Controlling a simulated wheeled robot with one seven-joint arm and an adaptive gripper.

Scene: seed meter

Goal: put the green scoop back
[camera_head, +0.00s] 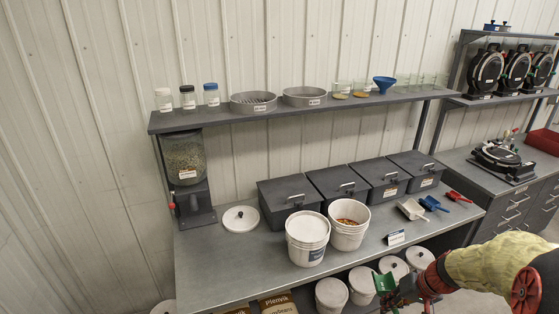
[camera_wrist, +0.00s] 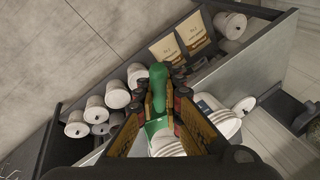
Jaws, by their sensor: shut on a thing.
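The green scoop (camera_head: 384,282) is at the lower right in the head view, in front of the bench's front edge. My gripper (camera_head: 402,289) is shut on it. In the wrist view the scoop's rounded green handle (camera_wrist: 158,78) sticks out between the fingers of my gripper (camera_wrist: 162,100), and a flatter green part shows lower down between them. A white scoop (camera_head: 411,209), a blue scoop (camera_head: 434,203) and a red scoop (camera_head: 458,196) lie in a row on the right of the bench top (camera_head: 225,268).
Two white buckets (camera_head: 307,228) stand mid-bench, one open. A small label card (camera_head: 396,237) stands near the front edge, left of the scoops. Dark lidded bins (camera_head: 290,197) line the back. The bench's left front is clear.

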